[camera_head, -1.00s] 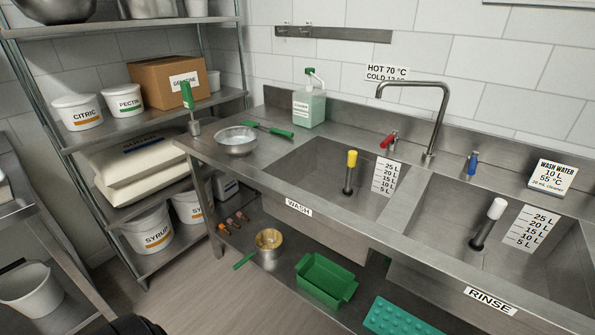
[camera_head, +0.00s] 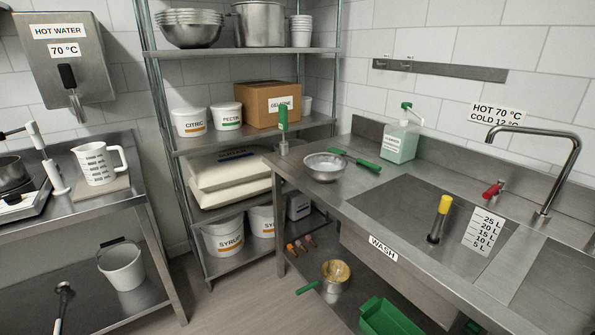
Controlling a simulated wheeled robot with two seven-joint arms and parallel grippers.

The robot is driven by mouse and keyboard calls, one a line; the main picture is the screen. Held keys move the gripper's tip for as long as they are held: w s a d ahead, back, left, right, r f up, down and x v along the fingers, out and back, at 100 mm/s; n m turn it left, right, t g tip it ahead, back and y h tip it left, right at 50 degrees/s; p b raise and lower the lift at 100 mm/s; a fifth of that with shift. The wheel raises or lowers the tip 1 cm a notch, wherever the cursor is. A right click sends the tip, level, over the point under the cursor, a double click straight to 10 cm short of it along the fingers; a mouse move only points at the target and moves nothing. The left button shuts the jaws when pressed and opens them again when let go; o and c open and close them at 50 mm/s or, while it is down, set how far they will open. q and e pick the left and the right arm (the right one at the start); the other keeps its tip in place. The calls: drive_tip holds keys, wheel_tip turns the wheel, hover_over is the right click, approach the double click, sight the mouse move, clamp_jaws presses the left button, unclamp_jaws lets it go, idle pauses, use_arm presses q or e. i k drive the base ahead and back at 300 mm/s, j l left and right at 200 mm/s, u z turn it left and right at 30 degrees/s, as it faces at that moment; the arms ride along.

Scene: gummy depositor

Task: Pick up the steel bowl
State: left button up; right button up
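A steel bowl (camera_head: 325,173) sits upright on the left end of the steel sink counter, left of the wash basin. It is shallow and round, and its inside looks pale. Several larger nested steel bowls (camera_head: 190,34) stand on the top shelf of the rack, left of a tall steel pot (camera_head: 262,24). Neither of my grippers shows in the head view.
A green-handled tool (camera_head: 355,160) lies right behind the counter bowl, and a green-handled upright tool (camera_head: 283,122) stands to its left. A soap bottle (camera_head: 401,142) stands against the back. The wash basin (camera_head: 405,222) lies to the right. Floor (camera_head: 222,305) shows between the benches.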

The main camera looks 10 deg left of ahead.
sight(325, 167)
drive_tip(key=i+j, duration=0.2)
drive_tip(key=j, duration=0.15)
drive_tip(key=i+j+z, duration=0.1)
drive_tip(key=i+j, duration=0.3)
drive_tip(key=j, duration=0.25)
